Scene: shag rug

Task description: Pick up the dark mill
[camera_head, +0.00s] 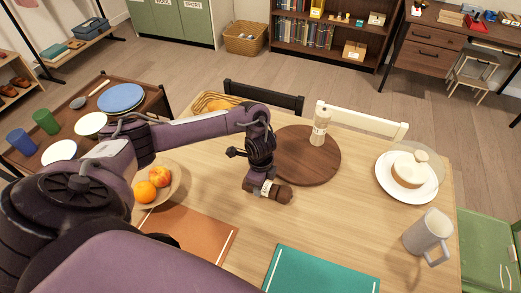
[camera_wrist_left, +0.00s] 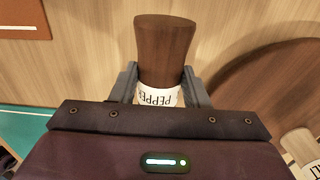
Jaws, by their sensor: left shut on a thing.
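The dark mill (camera_head: 280,193) is dark brown with a white band, and the band reads "PEPPE" in the left wrist view (camera_wrist_left: 164,50). In the head view it lies tilted on its side at my left gripper (camera_head: 264,185), over the wooden table. In the left wrist view the two fingers of my left gripper (camera_wrist_left: 158,92) are on either side of the white band, shut on the mill. Its lower end is hidden behind the gripper body. I cannot tell whether the mill touches the table. My right gripper is not in view.
A round dark board (camera_head: 307,165) lies just right of my gripper, with a light mill (camera_head: 320,126) standing on it. Orange (camera_head: 195,237) and teal (camera_head: 320,272) placemats lie in front.

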